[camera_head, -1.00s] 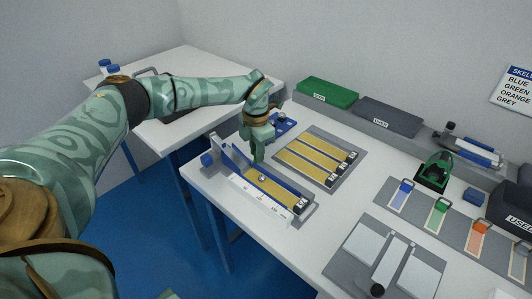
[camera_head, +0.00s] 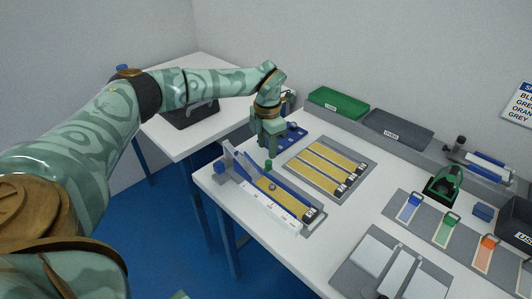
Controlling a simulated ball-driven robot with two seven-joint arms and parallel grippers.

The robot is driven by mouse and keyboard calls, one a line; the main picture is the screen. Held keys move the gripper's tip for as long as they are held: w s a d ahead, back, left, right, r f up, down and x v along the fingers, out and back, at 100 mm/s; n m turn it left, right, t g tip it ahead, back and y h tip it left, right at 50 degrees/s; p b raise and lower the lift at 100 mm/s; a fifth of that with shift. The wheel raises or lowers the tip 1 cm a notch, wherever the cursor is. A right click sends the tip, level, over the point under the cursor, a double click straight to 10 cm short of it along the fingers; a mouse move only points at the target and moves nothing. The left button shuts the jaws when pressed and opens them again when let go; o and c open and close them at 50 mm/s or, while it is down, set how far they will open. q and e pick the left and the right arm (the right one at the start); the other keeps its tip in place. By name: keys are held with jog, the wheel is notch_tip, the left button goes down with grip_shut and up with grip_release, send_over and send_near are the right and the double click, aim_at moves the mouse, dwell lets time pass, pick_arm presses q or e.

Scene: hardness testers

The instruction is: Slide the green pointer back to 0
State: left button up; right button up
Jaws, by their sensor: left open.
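The hardness tester with a white scale (camera_head: 275,205) stands at the near left of the white table, a blue knob at its left end and a tan strip in it. A small green piece (camera_head: 268,164), apparently the green pointer, stands upright at its back rail. The scale's figures are too small to read. My left gripper (camera_head: 270,152) is open, pointing down just above and behind the green piece. I cannot tell whether they touch.
A grey tray with tan strips (camera_head: 328,165) lies just right of the tester, and a blue holder (camera_head: 292,136) behind the gripper. Green (camera_head: 338,101) and grey (camera_head: 398,128) bins line the wall. Coloured sliders and a green device (camera_head: 443,187) stand at right.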

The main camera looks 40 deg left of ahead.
aim_at(267, 161)
pick_arm(q)
notch_tip(267, 161, up, 11)
jog(key=p, duration=0.3)
pick_arm(e)
jog(key=r, duration=0.1)
jog(key=w+r, duration=0.1)
jog(key=r, duration=0.1)
jog(key=shift+w+r, duration=0.1)
jog(key=shift+r, duration=0.15)
